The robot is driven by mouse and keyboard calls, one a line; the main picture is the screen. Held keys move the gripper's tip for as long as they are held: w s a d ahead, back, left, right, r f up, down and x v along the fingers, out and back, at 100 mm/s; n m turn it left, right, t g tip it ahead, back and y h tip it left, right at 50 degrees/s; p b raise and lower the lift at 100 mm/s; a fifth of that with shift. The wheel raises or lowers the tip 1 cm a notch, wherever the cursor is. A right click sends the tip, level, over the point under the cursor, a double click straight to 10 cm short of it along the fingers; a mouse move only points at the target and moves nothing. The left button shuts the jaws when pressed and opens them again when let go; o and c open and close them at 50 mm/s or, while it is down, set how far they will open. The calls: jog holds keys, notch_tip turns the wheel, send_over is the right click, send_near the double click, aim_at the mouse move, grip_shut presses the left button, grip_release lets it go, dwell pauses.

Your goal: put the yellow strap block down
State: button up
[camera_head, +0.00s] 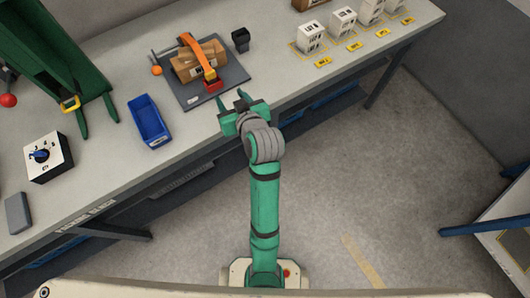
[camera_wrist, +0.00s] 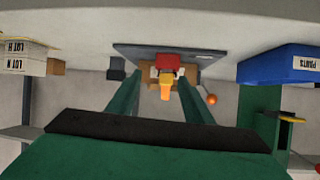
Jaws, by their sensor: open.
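A yellow-orange block (camera_head: 210,74) shows near the front end of the orange strap (camera_head: 194,49) that arches over a brown carton (camera_head: 188,66). I cannot tell whether it is separate from the strap. In the wrist view a yellow-orange piece (camera_wrist: 166,92) shows beside a red block (camera_wrist: 166,62), between my fingers. The red block also shows in the head view (camera_head: 213,86), at the strap's front end. My gripper (camera_head: 232,97) is open and empty at the bench's front edge, apart from the block.
The carton stands on a dark grey plate (camera_head: 222,88). A blue bin (camera_head: 149,120) lies to the left, and a small black holder (camera_head: 240,39) stands to the right. White cartons (camera_head: 311,37) line the right part of the bench. A green frame (camera_head: 50,50) stands at the left.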

jog(key=s+d+f+m+t+h, duration=0.1)
jog(key=s+d+f+m+h, duration=0.1)
jog(key=s+d+f, duration=0.35)
jog(key=s+d+f+m+t+h, duration=0.1)
jog(key=s+d+f+m+h, duration=0.15)
jog(key=s+f, duration=0.55)
jog(key=s+d+r+t, duration=0.1)
jog(key=s+r, duration=0.2)
jog(key=s, duration=0.7)
jog(key=s+d+r+t+h, duration=0.1)
jog(key=s+r, duration=0.3)
jog(key=s, duration=0.7)
jog(key=shift+d, duration=0.8)
jog(key=shift+m+h, duration=0.25)
